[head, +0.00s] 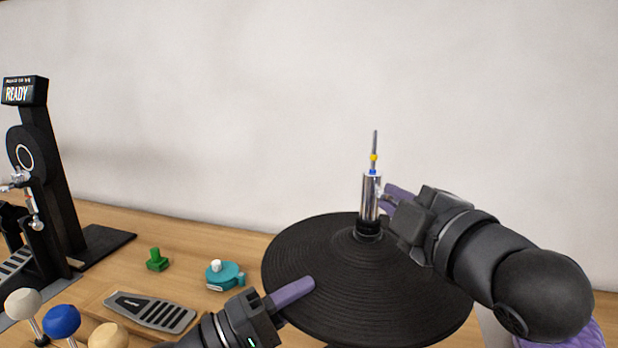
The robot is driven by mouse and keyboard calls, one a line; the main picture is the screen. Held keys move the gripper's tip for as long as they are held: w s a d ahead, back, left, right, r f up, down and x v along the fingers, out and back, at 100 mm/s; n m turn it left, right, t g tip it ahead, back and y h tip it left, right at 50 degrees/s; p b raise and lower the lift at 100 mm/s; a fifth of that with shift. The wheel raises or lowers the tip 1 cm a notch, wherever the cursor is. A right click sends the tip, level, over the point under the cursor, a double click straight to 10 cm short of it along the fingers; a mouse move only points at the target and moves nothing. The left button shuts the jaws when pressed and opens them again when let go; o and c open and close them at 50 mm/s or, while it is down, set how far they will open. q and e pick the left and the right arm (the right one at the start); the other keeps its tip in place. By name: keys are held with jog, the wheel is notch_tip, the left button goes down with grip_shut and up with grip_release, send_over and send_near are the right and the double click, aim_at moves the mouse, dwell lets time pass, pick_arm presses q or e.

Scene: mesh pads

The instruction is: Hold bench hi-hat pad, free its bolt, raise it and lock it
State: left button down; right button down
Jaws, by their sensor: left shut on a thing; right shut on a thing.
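The hi-hat pad (410,306) is a black, ribbed round disc standing at the right of the bench. A silver clutch cylinder (370,194) rises from its centre. A thin rod (375,142) sticks up out of the cylinder, with a yellow band and a blue band. My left gripper (306,285) is shut on the pad's near left edge, one purple finger lying over the top. My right gripper (384,194) is shut at the right side of the cylinder, on its bolt. The bolt is mostly hidden between the fingers.
On the wooden bench are a green knob piece (157,260), a teal round part (226,276) and a grey footboard (150,312). A black pedal stand (52,165) with a READY display is at the left. Several round beaters stand at the front left.

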pick_arm(q)
jog(key=shift+r, duration=0.1)
pick_arm(e)
jog(key=m, duration=1.2)
jog(key=c, duration=1.1)
grip_release()
jog(key=shift+m, duration=1)
pick_arm(q)
jog(key=shift+r, duration=0.1)
pick_arm(e)
jog(key=o, duration=0.4)
jog(key=shift+f, duration=0.15)
jog(key=shift+o, duration=0.2)
